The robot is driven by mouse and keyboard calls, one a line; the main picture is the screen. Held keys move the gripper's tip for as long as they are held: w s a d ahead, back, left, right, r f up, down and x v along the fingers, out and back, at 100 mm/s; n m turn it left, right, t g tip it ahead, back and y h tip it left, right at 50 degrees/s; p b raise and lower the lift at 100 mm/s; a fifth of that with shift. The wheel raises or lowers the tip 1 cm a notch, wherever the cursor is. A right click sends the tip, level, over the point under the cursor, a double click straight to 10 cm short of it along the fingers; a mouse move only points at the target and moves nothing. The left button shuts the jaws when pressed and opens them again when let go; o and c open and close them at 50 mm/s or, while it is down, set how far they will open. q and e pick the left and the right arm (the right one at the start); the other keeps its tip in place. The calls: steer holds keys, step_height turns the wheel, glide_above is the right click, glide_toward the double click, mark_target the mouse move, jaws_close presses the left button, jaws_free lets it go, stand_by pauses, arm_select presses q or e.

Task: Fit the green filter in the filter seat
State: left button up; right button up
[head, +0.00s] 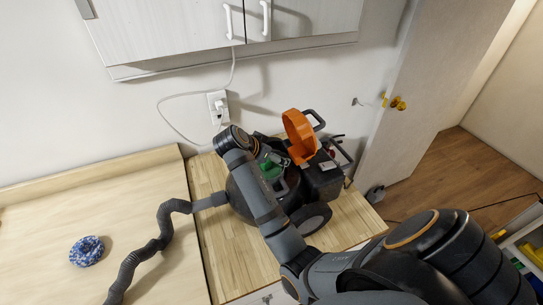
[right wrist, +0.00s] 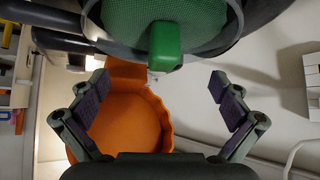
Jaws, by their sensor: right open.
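The green filter (right wrist: 190,18) is at the top of the right wrist view, a mesh disc with a solid green tab (right wrist: 165,48). A round grey rim (right wrist: 232,22), apparently the filter seat, surrounds it; I cannot tell how deep it sits. In the head view the filter (head: 271,166) shows in the dark machine (head: 325,180), partly hidden by my right arm. The machine's orange lid (head: 299,136) stands open; it also shows in the right wrist view (right wrist: 130,125). My right gripper (right wrist: 160,85) is open and empty, its fingers apart below the tab. My left gripper is out of view.
A ribbed grey hose (head: 160,235) runs from the machine across the counter. A blue patterned ring (head: 87,250) lies at left. A cabinet (head: 180,30) hangs above, and a white cord reaches a wall outlet (head: 217,103). The left counter is mostly clear.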

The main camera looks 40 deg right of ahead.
step_height(320, 180, up, 9)
stand_by(0.9)
